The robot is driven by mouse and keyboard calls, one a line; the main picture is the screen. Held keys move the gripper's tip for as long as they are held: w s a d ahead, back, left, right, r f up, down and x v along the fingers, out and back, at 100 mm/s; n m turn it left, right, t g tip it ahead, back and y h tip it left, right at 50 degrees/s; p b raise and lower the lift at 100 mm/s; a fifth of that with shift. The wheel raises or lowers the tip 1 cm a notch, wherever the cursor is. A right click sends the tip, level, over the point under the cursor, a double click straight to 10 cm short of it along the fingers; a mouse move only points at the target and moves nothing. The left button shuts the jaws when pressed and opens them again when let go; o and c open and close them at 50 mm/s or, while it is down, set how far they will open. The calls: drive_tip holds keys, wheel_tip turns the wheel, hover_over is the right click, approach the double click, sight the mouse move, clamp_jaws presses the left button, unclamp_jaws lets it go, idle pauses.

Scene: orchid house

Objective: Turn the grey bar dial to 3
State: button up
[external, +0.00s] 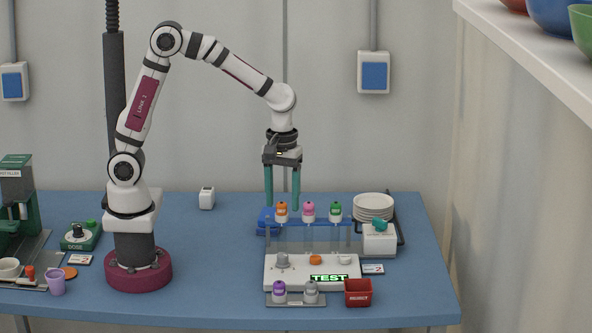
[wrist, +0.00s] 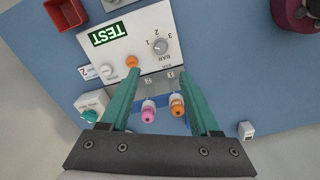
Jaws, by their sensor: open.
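The grey bar dial (external: 282,261) is a round knob at the left of the top of the white TEST box (external: 335,280). In the wrist view the dial (wrist: 161,47) has the marks 1, 2 and 3 around it; I cannot tell which mark it points to. My gripper (external: 282,200) points down behind the box, above the rack of bottles, apart from the dial. In the wrist view my gripper's green fingers (wrist: 158,70) are spread wide with nothing held between them, and the dial shows beyond the fingertips.
An orange-capped bottle (external: 281,212), a pink one (external: 308,212) and a green one (external: 335,212) stand in a rack behind the box. Purple and grey bottles (external: 279,292) stand in front. A red reject bin (external: 358,293) is at the front right. An orange button (external: 315,259) sits beside the dial.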

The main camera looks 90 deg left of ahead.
sight(283, 255)
wheel_tip(283, 255, down, 14)
drive_tip(key=shift+r, duration=0.25)
clamp_jaws()
